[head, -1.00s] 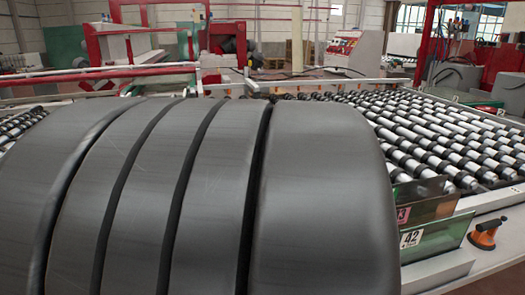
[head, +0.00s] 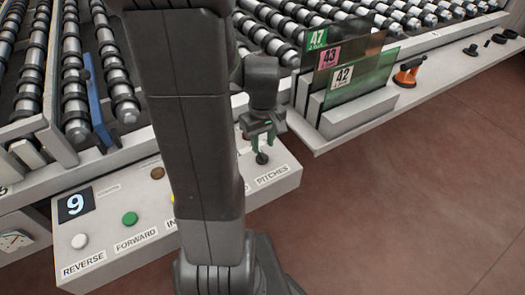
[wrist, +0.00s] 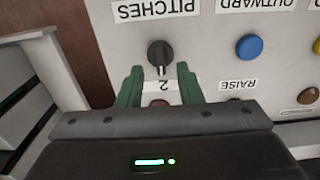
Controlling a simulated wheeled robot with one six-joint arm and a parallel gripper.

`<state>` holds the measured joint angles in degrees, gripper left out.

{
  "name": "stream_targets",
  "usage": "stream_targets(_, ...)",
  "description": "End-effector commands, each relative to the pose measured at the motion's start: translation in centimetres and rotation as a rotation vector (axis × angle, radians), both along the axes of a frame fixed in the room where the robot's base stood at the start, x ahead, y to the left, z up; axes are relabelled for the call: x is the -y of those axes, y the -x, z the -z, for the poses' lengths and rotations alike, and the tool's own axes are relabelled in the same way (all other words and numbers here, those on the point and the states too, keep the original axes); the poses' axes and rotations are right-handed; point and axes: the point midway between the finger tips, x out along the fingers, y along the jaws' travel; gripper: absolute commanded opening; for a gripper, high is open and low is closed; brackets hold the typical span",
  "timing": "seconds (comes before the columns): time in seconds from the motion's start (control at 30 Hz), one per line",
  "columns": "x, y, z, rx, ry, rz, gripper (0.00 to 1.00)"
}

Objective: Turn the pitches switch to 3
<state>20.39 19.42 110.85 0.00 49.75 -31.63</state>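The pitches switch is a black knob, seen in the wrist view (wrist: 160,53) beside its upside-down PITCHES label (wrist: 156,10). Its narrow grip runs up and down in the picture, in line with a printed 2 (wrist: 164,85). In the head view the knob (head: 262,158) sits at the panel's right end, just under my gripper (head: 264,147). I cannot tell whether the fingers touch it.
The control panel (head: 150,218) has several coloured buttons, partly hidden by my arm in the head view. A blue button (wrist: 249,46) is right of the knob in the wrist view. Glass samples (head: 345,75) in a rack stand close behind my gripper. Open floor (head: 400,200) lies right.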

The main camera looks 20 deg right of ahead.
Motion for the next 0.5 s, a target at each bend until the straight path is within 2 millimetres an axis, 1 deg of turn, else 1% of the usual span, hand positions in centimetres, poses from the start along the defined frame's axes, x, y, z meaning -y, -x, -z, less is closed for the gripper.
stream_targets(0.03,0.0,0.1,1.1,-0.005,-0.002,0.000,0.33)
stream_targets(0.2,0.0,0.0,3.2,-0.002,-0.001,0.000,0.33)
stream_targets(0.33,0.0,0.0,4.0,-0.001,0.000,0.000,0.33)
stream_targets(0.5,0.0,0.0,4.2,0.000,0.000,0.000,0.33)
